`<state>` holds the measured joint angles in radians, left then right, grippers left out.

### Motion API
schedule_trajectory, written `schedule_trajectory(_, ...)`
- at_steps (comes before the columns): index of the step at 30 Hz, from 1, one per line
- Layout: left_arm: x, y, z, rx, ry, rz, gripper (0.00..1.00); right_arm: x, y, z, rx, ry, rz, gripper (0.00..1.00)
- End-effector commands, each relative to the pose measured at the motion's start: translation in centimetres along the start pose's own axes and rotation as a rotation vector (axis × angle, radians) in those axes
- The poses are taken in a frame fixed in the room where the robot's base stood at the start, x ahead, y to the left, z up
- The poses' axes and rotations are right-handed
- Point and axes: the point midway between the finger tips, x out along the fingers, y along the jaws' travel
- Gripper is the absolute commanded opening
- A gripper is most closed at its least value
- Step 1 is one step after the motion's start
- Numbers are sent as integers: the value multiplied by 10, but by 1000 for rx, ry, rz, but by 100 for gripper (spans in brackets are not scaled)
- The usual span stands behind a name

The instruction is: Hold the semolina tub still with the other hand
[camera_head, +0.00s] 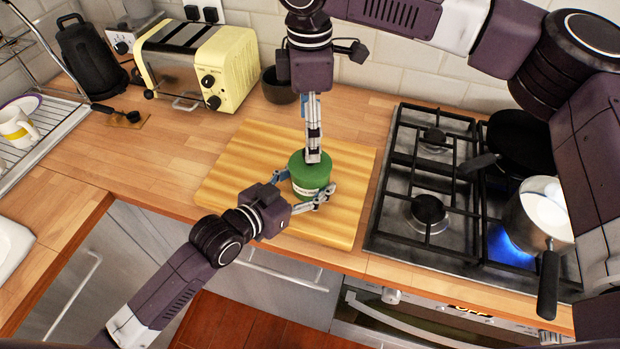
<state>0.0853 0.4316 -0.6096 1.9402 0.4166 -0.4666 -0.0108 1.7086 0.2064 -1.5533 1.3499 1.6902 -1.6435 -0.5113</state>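The semolina tub (309,183), green with a pale label band, stands upright on a wooden board (235,165). My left gripper (308,190) reaches in from the front left, low at the board. Its fingers lie on both sides of the tub's lower body and appear to touch it. My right gripper (313,157) points straight down from above, its fingertips at the tub's green top. Its fingers are seen nearly edge-on, so their gap and whether they grip the lid cannot be told.
A gas hob (400,204) lies right of the board, with a pot (540,212) over a blue flame and a dark pan (522,140). A cream toaster (196,62), dark bowl (279,86) and black kettle (88,52) stand behind. The counter left of the board is mostly clear.

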Motion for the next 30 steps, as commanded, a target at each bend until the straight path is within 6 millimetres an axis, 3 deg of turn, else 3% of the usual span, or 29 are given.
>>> schedule_trajectory(1, 0, 1, 10, -3, -20, 2, 26, 3, 0, 1, -1, -5, -1, 78)
schedule_trajectory(18, 0, 2, 10, -4, -21, 3, 26, 70, 0, 1, 1, -2, -3, 78)
schedule_trajectory(30, 0, 2, 11, -4, -22, 3, 26, 80, 0, 0, 0, -2, 0, 78)
